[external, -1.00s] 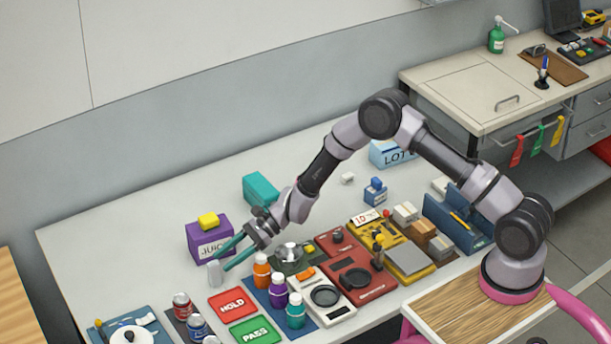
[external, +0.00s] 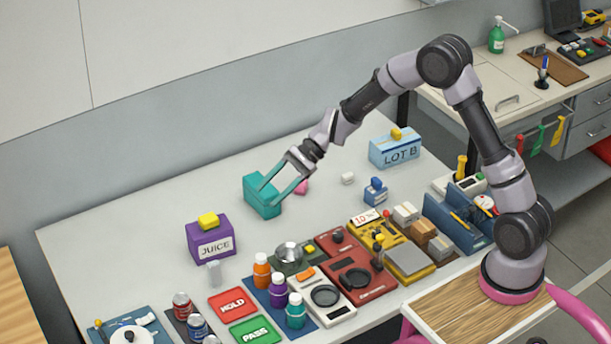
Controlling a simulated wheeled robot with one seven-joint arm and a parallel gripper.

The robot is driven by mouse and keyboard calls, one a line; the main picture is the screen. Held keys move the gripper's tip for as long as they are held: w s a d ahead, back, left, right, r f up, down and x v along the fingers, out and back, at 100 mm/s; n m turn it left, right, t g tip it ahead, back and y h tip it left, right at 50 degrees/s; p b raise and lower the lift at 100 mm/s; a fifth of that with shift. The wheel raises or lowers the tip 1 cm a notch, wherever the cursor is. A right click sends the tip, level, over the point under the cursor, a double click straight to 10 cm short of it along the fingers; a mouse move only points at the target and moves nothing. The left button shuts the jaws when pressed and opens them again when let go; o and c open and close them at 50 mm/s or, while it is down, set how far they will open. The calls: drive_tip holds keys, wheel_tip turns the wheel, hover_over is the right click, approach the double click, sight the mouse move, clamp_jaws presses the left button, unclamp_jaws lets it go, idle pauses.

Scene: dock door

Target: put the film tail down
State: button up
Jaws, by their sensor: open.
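A small pale grey upright piece (external: 214,273) stands on the table just in front of the purple JUICE box (external: 209,239); it may be the film tail, but it is too small to tell. A yellow block sits on top of the box.
A pink item (external: 302,187) lies partly hidden behind my gripper. A light blue LOT B box (external: 395,150) stands at the back right. Bottles, cans, HOLD and PASS pads (external: 233,303) and instruments crowd the front. The table's left and back are clear.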

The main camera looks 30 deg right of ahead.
drive_tip(key=s+d+r+n+t+h, duration=0.1)
drive_tip(key=s+d+r+n+h, duration=0.15)
drive_tip(key=s+d+r, duration=0.45)
drive_tip(key=s+d+r+n+t+h, duration=0.1)
drive_tip(key=s+d+r+n+t, duration=0.15)
drive_tip(key=d+r, duration=0.65)
drive_tip(key=s+d+r+n+t+h, duration=0.3)
drive_tip(key=s+d+h, duration=0.3)
drive_tip(key=s+d, duration=1)
drive_tip(key=d+r+t, duration=0.1)
drive_tip(key=d, duration=0.3)
drive_tip(key=shift+s+r, duration=0.15)
drive_tip(key=shift+s, duration=0.05)
